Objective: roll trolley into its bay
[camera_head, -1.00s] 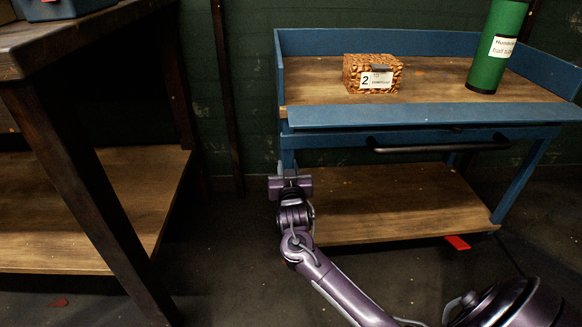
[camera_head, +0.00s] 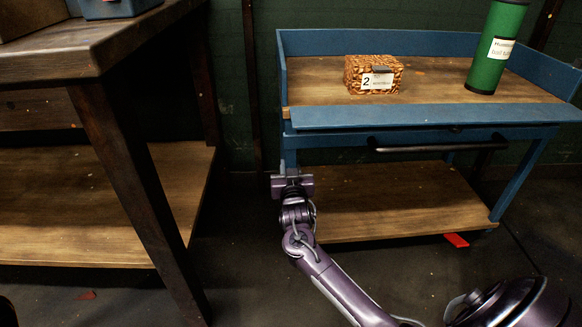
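The trolley (camera_head: 390,117) is blue with a wooden top shelf, a wooden lower shelf (camera_head: 400,205) and a black handle bar (camera_head: 438,145) on its near side. It fills the right half of the view. My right gripper (camera_head: 291,178) is at the trolley's near left leg, just below the top. Its fingers are largely hidden against the leg, so I cannot tell whether they are shut on it. It is well left of the handle bar. My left gripper is not in view. I cannot make out a marked bay.
A patterned box (camera_head: 373,75) labelled 2 and a green cylinder (camera_head: 496,50) stand on the trolley. A dark wooden workbench (camera_head: 110,42) stands left, with a floor gap between them. A green wall (camera_head: 350,15) is behind. A red piece (camera_head: 456,240) shows under the trolley.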

